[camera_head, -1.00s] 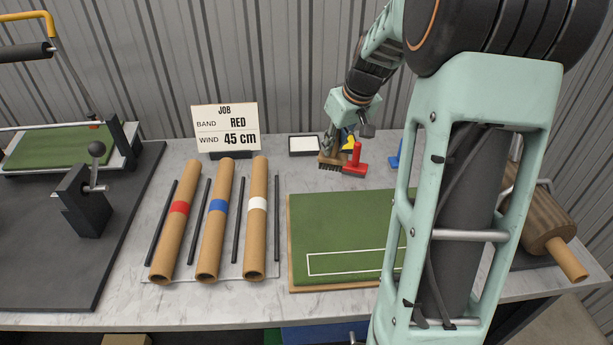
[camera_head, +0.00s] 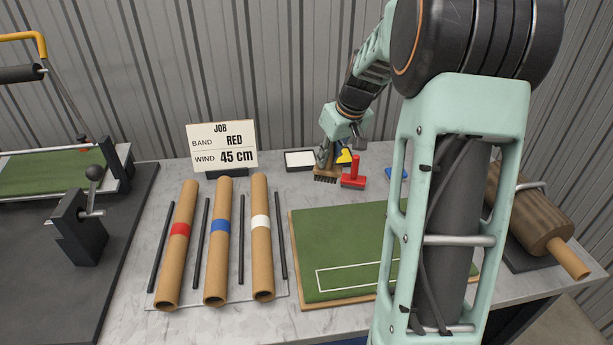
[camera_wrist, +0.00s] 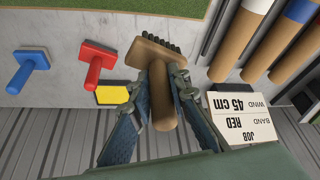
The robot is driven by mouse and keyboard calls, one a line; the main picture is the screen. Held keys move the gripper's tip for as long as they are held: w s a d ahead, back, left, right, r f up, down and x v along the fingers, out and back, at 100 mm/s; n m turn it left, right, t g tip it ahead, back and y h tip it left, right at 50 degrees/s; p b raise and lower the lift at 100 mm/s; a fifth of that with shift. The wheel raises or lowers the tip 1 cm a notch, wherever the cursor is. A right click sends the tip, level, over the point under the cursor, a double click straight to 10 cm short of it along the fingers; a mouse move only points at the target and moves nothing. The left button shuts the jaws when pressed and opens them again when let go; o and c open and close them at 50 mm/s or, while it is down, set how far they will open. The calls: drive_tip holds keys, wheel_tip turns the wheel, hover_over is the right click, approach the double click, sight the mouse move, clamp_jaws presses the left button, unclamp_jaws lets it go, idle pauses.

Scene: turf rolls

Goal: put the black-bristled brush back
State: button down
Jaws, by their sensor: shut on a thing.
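The black-bristled brush (camera_head: 325,173) has a wooden head and handle. It is near the back of the counter, between the white pad and the red tool. My gripper (camera_head: 327,152) is shut on its handle. In the wrist view the brush (camera_wrist: 152,52) points away from my gripper (camera_wrist: 162,95), with a finger on each side of the handle and the dark bristles at the far edge. I cannot tell whether the bristles touch the counter. The white pad (camera_head: 300,160) in a dark frame lies just left of the brush.
A red tool (camera_head: 353,174), a yellow piece (camera_head: 344,156) and a blue tool (camera_head: 397,173) are close on the right. A job sign (camera_head: 222,147) stands at left. Cardboard tubes (camera_head: 217,250) and a turf board (camera_head: 345,240) lie in front.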

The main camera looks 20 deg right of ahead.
drive_tip(key=shift+w+a+f+p, duration=0.3)
drive_tip(key=shift+w+a+f, duration=0.05)
drive_tip(key=shift+w+f, duration=1.5)
drive_tip(key=shift+w+a+f+p, duration=0.4)
drive_tip(key=shift+w+f, duration=1.2)
drive_tip(key=shift+f, duration=0.4)
drive_tip(key=shift+w+a+f+p, duration=0.25)
drive_tip(key=shift+w+a+f, duration=0.1)
drive_tip(key=shift+w+f, duration=1.5)
drive_tip(key=shift+s+f, duration=0.1)
drive_tip(key=shift+f, duration=0.2)
drive_tip(key=c, duration=1.8)
unclamp_jaws()
drive_tip(key=shift+r, duration=0.1)
drive_tip(key=shift+r, duration=0.1)
